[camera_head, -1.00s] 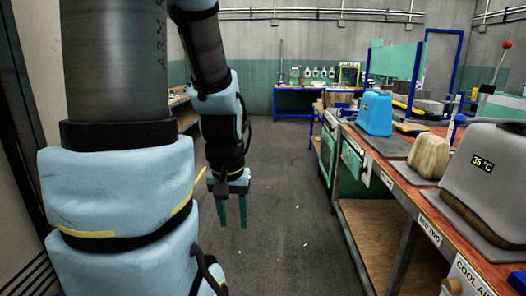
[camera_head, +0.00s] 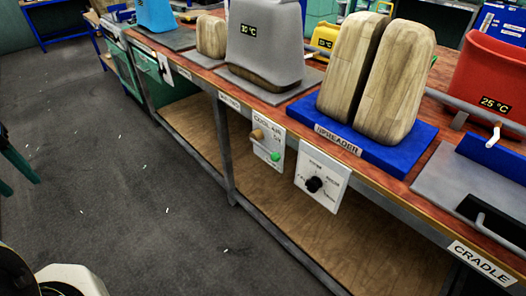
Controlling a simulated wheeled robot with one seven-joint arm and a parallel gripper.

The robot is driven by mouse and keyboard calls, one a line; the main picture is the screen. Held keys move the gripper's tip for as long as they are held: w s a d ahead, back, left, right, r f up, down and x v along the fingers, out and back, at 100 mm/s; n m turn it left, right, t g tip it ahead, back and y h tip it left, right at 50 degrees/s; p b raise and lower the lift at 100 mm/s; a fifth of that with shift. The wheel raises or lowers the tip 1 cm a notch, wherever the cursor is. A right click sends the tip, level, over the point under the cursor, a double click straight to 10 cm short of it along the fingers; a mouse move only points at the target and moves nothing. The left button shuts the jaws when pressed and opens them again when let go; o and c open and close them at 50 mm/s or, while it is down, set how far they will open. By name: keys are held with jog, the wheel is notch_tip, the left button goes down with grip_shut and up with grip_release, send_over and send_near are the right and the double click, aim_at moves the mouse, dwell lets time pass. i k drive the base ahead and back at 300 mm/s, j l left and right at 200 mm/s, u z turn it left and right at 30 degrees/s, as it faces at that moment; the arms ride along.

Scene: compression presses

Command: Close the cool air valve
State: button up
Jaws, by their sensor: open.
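The cool air panel (camera_head: 266,141) is a white plate on the front edge of the bench, labelled "COOL AIR". A tan knob or lever (camera_head: 257,134) sticks out of its upper left, and a green round light or button (camera_head: 275,156) sits at its lower right. The exact angle of the tan part is hard to read.
A grey press cover (camera_head: 265,45) stands above the panel. A blue spreader base (camera_head: 400,150) carries two wooden blocks. A red cover (camera_head: 490,75) stands far right. The floor (camera_head: 130,170) before the bench is clear.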

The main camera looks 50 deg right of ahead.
aim_at(275, 157)
jog(key=z, duration=1.45)
